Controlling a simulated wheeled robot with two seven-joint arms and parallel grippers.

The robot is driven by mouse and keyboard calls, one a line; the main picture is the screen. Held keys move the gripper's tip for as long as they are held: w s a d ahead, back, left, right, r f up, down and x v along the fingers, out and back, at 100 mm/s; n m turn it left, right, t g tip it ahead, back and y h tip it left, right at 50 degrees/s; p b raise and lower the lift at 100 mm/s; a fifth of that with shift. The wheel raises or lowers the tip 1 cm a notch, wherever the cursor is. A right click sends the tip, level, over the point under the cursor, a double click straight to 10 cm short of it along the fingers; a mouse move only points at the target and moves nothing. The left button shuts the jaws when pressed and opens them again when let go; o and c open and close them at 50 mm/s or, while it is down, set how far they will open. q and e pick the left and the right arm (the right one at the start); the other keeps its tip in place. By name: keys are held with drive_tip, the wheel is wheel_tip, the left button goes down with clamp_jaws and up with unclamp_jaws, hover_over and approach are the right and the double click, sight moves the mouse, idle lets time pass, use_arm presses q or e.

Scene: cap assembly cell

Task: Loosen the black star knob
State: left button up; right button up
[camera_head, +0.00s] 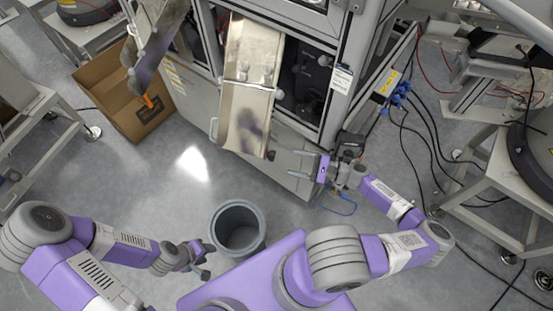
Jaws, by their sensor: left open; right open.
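A small dark shape (271,155), which may be the black star knob, sits at the lower right edge of the metal chute (236,100). It is too small for me to make out a star outline. My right gripper (301,164) is open, with its fingers pointing left towards that shape. A gap shows between them, and nothing is between the fingers. My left gripper (206,260) is low in the picture, just left of the grey bin (239,208). It is open and empty, well away from the chute.
A cardboard box (92,95) stands on the floor at left, under another chute (158,45). A grey-framed machine cabinet (345,60) holds the chute. Blue connectors and black cables (402,95) hang at right. The floor between the bin and cabinet is clear.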

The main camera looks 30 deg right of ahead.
sight(272, 156)
drive_tip(key=x, duration=0.7)
drive_tip(key=shift+w+b, duration=0.2)
drive_tip(key=shift+b, duration=0.15)
drive_tip(key=shift+d, duration=0.1)
drive_tip(key=shift+c, duration=0.3)
drive_tip(key=c, duration=1)
